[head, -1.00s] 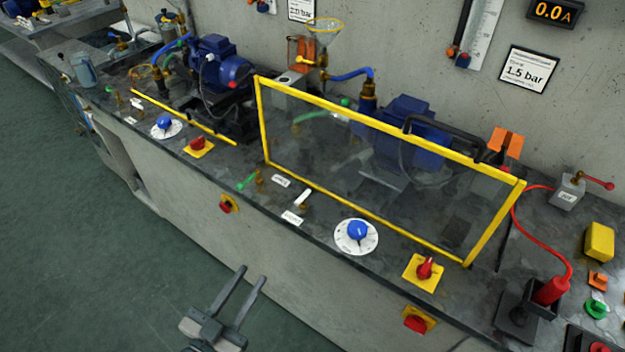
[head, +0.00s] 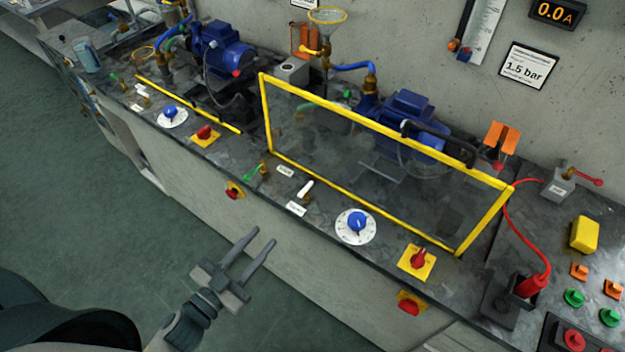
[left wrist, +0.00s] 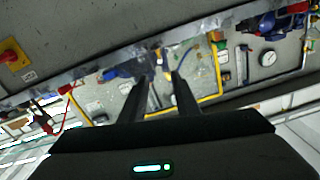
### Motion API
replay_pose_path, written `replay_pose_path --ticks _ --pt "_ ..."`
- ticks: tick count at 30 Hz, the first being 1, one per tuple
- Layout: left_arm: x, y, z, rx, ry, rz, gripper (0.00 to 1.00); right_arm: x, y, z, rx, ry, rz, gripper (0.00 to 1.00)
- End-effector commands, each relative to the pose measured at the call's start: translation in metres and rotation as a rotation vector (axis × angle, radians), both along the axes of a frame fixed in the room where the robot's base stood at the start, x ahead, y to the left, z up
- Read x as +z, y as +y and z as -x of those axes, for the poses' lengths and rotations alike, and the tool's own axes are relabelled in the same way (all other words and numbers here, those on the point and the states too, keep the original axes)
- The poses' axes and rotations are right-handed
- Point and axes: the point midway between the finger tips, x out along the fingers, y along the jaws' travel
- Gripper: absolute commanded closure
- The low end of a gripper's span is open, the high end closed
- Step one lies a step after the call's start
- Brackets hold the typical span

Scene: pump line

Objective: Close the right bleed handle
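On the bench front by the right-hand pump, a small white-handled valve (head: 305,188) stands beside a printed label (head: 296,208). A green-handled valve (head: 253,172) with a brass body is to its left, by another label (head: 285,171). The label text is too small to read, so I cannot tell which is the bleed handle. My left gripper (head: 265,238) is open and empty, out in front of the bench and apart from both handles. In the left wrist view, its two fingers (left wrist: 158,82) are spread with nothing between them. My right gripper is not in view.
A yellow-framed clear guard (head: 365,185) stands behind the handles, before the blue pump (head: 408,120). A blue-knobbed dial (head: 356,226) and a red switch on a yellow plate (head: 417,261) lie to the right. The floor before the bench is clear.

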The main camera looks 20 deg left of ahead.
Motion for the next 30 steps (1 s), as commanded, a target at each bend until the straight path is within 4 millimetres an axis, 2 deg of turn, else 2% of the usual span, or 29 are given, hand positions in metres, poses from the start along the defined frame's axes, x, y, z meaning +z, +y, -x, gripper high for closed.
replay_pose_path --ticks 4,19,25,30 --pt "0.005 0.002 0.001 -0.008 -0.001 -0.007 0.71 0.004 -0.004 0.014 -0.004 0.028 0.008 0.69" --pt "0.005 0.001 -0.003 -0.008 -0.001 -0.006 0.71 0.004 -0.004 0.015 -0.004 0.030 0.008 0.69" --pt "0.006 -0.005 -0.018 -0.008 -0.003 -0.003 0.71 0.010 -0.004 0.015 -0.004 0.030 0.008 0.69" --pt "0.007 -0.013 -0.041 -0.007 -0.003 -0.004 0.71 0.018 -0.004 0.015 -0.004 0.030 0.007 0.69"
